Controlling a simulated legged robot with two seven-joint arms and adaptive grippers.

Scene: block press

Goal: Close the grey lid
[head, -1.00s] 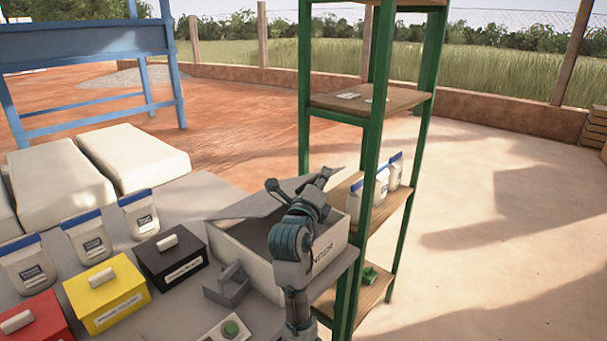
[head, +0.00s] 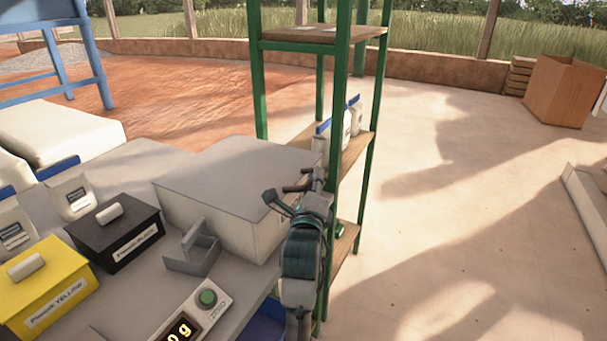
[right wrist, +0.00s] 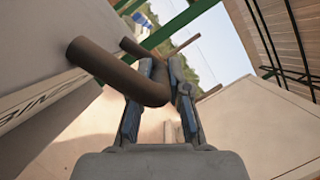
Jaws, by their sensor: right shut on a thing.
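The grey lid (head: 240,165) lies flat over the large pale box (head: 264,236) on the table, with no gap visible along its front edge. The lid's right end is partly behind my right gripper (head: 290,199). The right gripper is at the box's right end, shut on a brown bent handle (right wrist: 120,75). In the right wrist view the fingers (right wrist: 160,85) close around this handle, beside the box's lettered side (right wrist: 40,107). The handle's brown ends also show by the gripper in the head view. My left gripper is not in view.
A green-framed shelf (head: 342,90) stands close behind and right of the gripper. Black (head: 115,238) and yellow (head: 45,290) lidded boxes, a small grey holder (head: 193,252) and a scale (head: 190,318) stand left and in front. Open floor lies right.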

